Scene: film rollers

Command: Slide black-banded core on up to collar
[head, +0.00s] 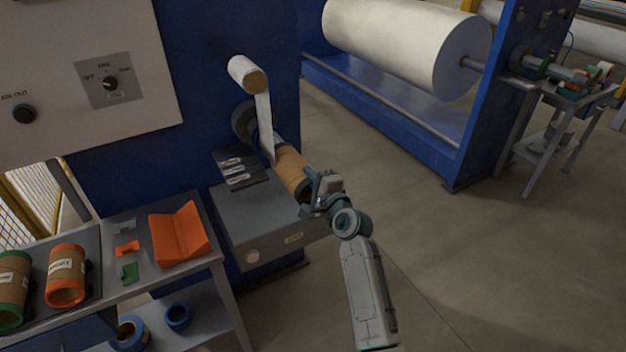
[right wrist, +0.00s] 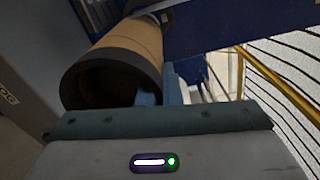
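The black-banded core (head: 291,172) is a tan cardboard tube with a black band at its near end. It lies along the spindle line in front of the blue machine, its far end close to a dark round collar (head: 243,122); the gap between them is partly hidden by a white strip. In the right wrist view the core (right wrist: 135,42) shows its black rim and dark open bore. My right gripper (head: 318,191) is at this near end. One finger shows inside the bore and one outside, with the tube wall pinched between them. My left gripper is not in view.
The white strip (head: 265,128) hangs from a small roller (head: 247,74) to the core. A grey cabinet (head: 262,222) stands below. At left, a bench (head: 190,272) holds an orange cradle (head: 180,235), an orange-banded core (head: 66,275) and a green-banded core (head: 12,290).

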